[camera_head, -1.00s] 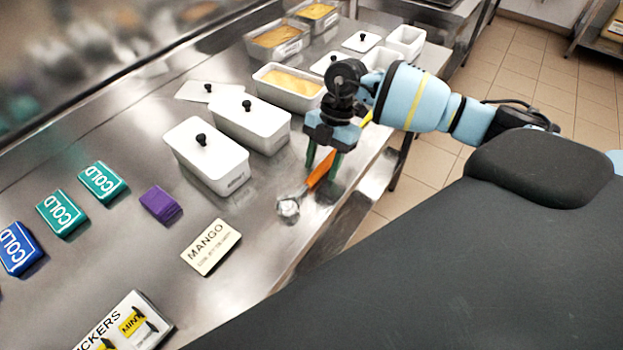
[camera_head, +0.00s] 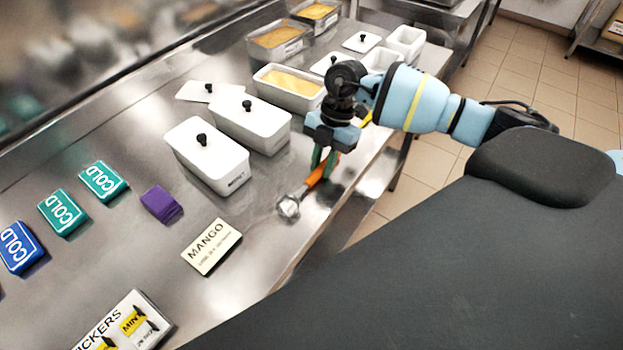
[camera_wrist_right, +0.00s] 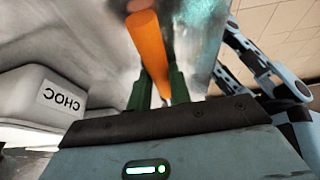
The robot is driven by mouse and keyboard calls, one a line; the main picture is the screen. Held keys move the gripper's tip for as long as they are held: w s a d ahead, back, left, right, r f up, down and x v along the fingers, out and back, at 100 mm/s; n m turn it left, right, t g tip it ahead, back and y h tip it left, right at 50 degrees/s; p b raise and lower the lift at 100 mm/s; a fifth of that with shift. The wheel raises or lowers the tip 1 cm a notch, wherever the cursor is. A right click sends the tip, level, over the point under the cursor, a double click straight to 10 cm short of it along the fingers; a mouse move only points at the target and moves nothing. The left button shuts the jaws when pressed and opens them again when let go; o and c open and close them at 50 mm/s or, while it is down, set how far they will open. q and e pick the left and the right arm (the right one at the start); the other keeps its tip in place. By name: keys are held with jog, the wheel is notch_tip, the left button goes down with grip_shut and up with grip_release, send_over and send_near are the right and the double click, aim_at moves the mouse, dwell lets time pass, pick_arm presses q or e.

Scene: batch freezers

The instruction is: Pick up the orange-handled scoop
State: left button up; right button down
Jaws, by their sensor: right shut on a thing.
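The orange-handled scoop (camera_head: 291,203) lies low over the steel counter near its front edge, its metal bowl toward the lower left. My right gripper (camera_head: 323,174) is shut on its orange handle, with the green fingers on either side of it. In the right wrist view the orange handle (camera_wrist_right: 149,46) runs between the green fingers of the right gripper (camera_wrist_right: 160,88). I cannot tell whether the scoop touches the counter. My left gripper is not in view.
Lidded white tubs (camera_head: 206,157) stand just left of the gripper, one marked CHOC (camera_wrist_right: 40,92) in the wrist view. An open tub of yellow contents (camera_head: 289,88) stands behind. A MANGO card (camera_head: 211,246), a purple block (camera_head: 161,204) and COLD packs (camera_head: 62,212) lie to the left.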

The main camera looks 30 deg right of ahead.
aim_at(320, 172)
jog(key=shift+r, duration=0.4)
jog(key=r, duration=0.3)
jog(key=shift+s+d, duration=0.15)
jog(key=shift+s, duration=0.05)
jog(key=s+d, duration=0.3)
jog(key=s, duration=0.3)
jog(key=s+d+r, duration=0.1)
jog(key=s+d, duration=0.3)
jog(key=s, duration=0.3)
jog(key=shift+s+d+r, duration=0.2)
jog(key=shift+s+d, duration=0.05)
